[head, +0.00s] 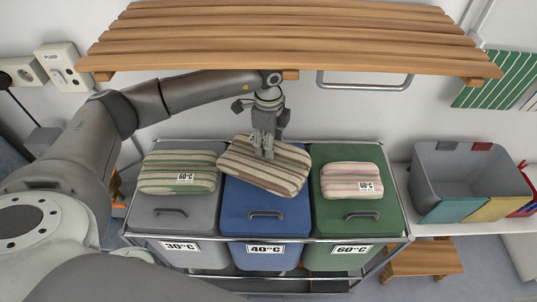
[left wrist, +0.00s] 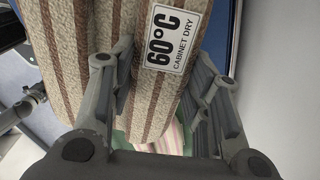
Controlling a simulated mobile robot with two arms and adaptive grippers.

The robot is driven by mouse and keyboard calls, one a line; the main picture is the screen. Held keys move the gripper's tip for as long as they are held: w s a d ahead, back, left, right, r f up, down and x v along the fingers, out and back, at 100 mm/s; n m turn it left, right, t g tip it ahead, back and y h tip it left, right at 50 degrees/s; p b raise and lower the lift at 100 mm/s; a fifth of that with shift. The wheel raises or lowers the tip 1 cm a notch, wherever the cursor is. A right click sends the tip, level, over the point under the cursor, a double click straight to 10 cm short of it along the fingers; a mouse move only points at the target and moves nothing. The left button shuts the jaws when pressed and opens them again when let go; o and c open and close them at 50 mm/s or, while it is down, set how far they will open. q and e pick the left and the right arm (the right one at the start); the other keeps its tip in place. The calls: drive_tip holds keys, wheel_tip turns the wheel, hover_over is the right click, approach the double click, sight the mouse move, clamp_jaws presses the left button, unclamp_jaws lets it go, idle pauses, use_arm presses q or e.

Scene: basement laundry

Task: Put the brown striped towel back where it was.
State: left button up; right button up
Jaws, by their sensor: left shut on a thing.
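The brown striped towel (head: 247,171), folded and beige with brown stripes, is at the blue 40°C bin (head: 250,202), slightly turned in the head view. My left gripper (head: 265,150) comes down from above and is shut on it. In the left wrist view the towel (left wrist: 73,62) sits between the fingers of the gripper (left wrist: 160,85), with a "60°C CABINET DRY" label (left wrist: 172,38) showing. Its left end overlaps the green striped towel in the picture; I cannot tell whether it rests on the lid. My right gripper is not in view.
A green striped towel (head: 165,172) lies on the grey 30°C bin (head: 172,222). A pink striped towel (head: 345,180) lies on the green 60°C bin (head: 375,226). A wooden slatted shelf (head: 290,40) hangs above. An open grey box (head: 450,165) stands at right.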

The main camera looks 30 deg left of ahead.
use_arm(q)
drive_tip(key=f, duration=0.5)
drive_tip(key=shift+s+d+f+p, duration=0.1)
drive_tip(key=shift+s+f+p, duration=0.15)
drive_tip(key=shift+f+p, duration=0.15)
drive_tip(key=shift+w+f, duration=0.25)
drive_tip(key=shift+f, duration=0.15)
drive_tip(key=shift+f, duration=0.2)
drive_tip(key=o, duration=1.4)
drive_tip(key=shift+r, duration=0.15)
wheel_tip(320, 180, up, 8)
drive_tip(key=shift+f, duration=0.2)
